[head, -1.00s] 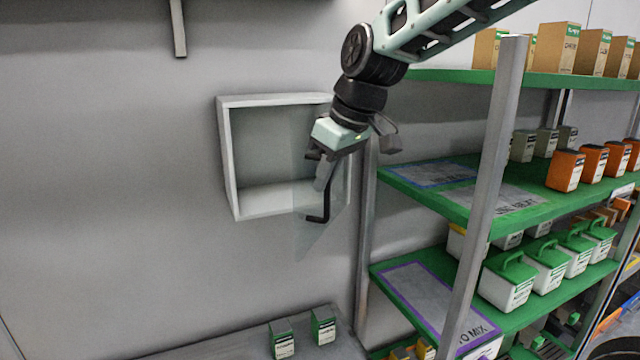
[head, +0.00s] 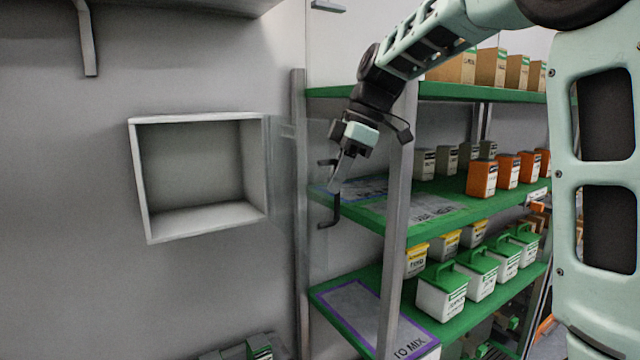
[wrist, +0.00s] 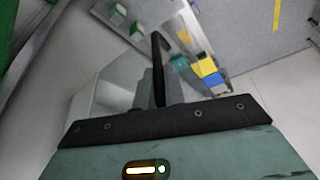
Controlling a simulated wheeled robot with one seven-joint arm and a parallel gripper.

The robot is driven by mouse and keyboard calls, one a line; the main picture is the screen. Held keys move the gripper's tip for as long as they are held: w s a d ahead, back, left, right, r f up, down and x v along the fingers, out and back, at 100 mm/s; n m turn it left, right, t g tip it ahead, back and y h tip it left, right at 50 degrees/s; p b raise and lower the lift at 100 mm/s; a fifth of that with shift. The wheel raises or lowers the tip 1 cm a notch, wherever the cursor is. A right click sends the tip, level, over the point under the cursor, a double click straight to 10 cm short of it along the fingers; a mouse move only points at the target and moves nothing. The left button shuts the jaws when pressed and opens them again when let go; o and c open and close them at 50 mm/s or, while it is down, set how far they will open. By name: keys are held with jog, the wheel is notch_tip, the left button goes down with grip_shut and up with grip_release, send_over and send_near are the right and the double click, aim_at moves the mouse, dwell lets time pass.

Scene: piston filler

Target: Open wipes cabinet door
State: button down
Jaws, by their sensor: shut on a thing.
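The wipes cabinet (head: 140,180) is a white, empty open-fronted box on the grey wall, left of centre in the head view. Its clear door (head: 290,175) is swung out to the right from the cabinet's right side and stands wide of the opening. A black bar handle (head: 334,210) is at the door's outer edge. My gripper (head: 338,182) is shut on the handle, in front of the green shelves. In the wrist view the black handle (wrist: 160,65) rises from between the jaws, and the clear door shows behind it. The fingertips are partly hidden there.
A green shelf rack (head: 460,205) with a grey post (head: 397,200) stands close behind and right of my gripper, holding white tubs, orange boxes and cartons. A bracketed shelf (head: 87,40) is at upper left. Small green boxes (head: 259,347) sit low, below the cabinet.

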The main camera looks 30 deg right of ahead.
jog(key=shift+w+d, duration=0.15)
jog(key=shift+d, duration=0.5)
jog(key=c, duration=1.5)
grip_release()
notch_tip(320, 180, up, 10)
jog(key=shift+r+b, duration=0.1)
jog(key=shift+b, duration=0.35)
